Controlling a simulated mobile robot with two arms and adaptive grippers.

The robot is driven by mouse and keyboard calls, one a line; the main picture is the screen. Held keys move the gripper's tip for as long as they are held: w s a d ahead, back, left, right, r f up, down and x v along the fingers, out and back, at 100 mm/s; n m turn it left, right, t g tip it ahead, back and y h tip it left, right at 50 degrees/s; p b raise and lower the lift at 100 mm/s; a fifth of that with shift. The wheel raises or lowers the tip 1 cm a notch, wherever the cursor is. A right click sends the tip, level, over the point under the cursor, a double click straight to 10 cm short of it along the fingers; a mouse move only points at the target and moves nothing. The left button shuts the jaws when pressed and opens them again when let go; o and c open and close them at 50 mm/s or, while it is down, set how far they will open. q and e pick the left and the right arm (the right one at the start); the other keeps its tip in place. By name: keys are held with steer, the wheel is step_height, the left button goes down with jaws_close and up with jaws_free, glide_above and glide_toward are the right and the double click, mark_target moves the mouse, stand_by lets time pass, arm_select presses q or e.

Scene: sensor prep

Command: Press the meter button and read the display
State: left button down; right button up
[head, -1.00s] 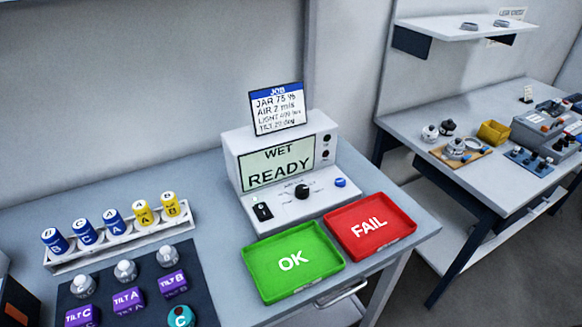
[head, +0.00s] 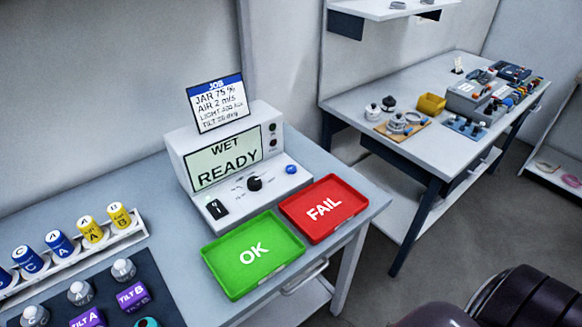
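The white meter (head: 180,150) stands on the grey bench. Its lit display (head: 224,158) reads "WET" above "READY". A blue button (head: 291,169) sits at the right of its sloped front panel, with nothing touching it. A black dial (head: 254,184) is in the panel's middle and a black rocker switch (head: 216,209) at its left. A job card (head: 217,103) stands on top, listing JAR 75 %, AIR 2 m/s, LIGHT and TILT; the last two values are blurred.
A green OK tray (head: 226,279) and a red FAIL tray (head: 312,236) lie empty in front of the meter. A rack (head: 118,241) of blue and yellow sensors and a dark mat (head: 152,283) with purple sensors are left. A second bench (head: 352,110) with equipment stands behind right.

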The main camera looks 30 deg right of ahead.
jaws_close()
steer(key=shift+d, duration=0.1)
stand_by(1.2)
